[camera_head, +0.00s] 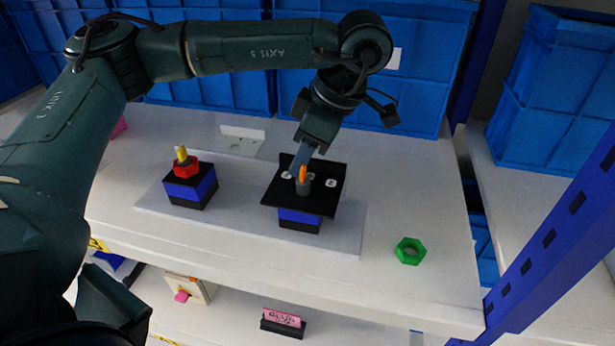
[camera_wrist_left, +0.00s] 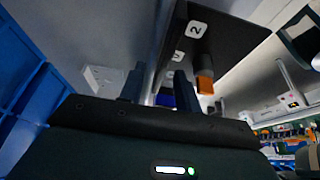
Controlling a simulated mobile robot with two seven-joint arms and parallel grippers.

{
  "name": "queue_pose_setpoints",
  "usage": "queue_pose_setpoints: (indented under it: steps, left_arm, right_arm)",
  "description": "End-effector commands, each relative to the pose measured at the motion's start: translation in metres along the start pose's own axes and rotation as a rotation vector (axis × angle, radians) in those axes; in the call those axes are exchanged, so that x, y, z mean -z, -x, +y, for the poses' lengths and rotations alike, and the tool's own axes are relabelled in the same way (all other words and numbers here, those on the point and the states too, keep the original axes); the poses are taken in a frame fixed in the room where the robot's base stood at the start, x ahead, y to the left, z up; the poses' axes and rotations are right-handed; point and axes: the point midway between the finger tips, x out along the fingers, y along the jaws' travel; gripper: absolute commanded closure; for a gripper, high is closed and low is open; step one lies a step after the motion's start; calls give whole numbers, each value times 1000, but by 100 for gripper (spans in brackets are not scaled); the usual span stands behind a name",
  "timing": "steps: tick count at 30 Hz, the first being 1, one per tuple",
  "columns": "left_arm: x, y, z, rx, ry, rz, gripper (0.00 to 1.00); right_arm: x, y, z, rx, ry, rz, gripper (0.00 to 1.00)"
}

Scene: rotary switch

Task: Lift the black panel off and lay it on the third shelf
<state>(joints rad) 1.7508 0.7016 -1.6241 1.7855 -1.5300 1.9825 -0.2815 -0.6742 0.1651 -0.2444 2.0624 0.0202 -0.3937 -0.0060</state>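The black panel (camera_head: 325,200) is a thin plate with white number labels. It lies over a blue and black switch block (camera_head: 299,217) on the shelf top. A grey knob with an orange pointer (camera_head: 303,185) stands up through its middle. My left gripper (camera_head: 304,160) is at the panel's back edge. In the left wrist view the panel (camera_wrist_left: 235,45) runs edge-on between the two fingers (camera_wrist_left: 160,88), which stand apart with a gap around it. The gripper looks open. Part of the panel's back edge is hidden behind the fingers. My right gripper is not seen.
A second blue and black switch (camera_head: 192,187) with a red nut and yellow pointer stands left on the same grey base plate (camera_head: 345,235). A green nut (camera_head: 410,251) lies at right. A lower shelf holds a pink-topped black piece (camera_head: 283,323). Blue crates (camera_head: 430,60) line the back.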

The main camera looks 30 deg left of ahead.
Motion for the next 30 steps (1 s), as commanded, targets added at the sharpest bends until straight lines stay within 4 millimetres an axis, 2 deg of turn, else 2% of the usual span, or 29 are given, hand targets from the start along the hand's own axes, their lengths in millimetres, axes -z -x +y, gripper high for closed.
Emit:
queue_pose_setpoints:
  steps: [7,18,30]
  left_arm:
    - [0,-1,0,-1,0,-1,69]
    - [0,-1,0,0,0,-1,99]
    - [0,0,0,-1,0,-1,100]
  right_arm:
    - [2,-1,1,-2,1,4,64]
    - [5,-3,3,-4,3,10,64]
    - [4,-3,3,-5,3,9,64]
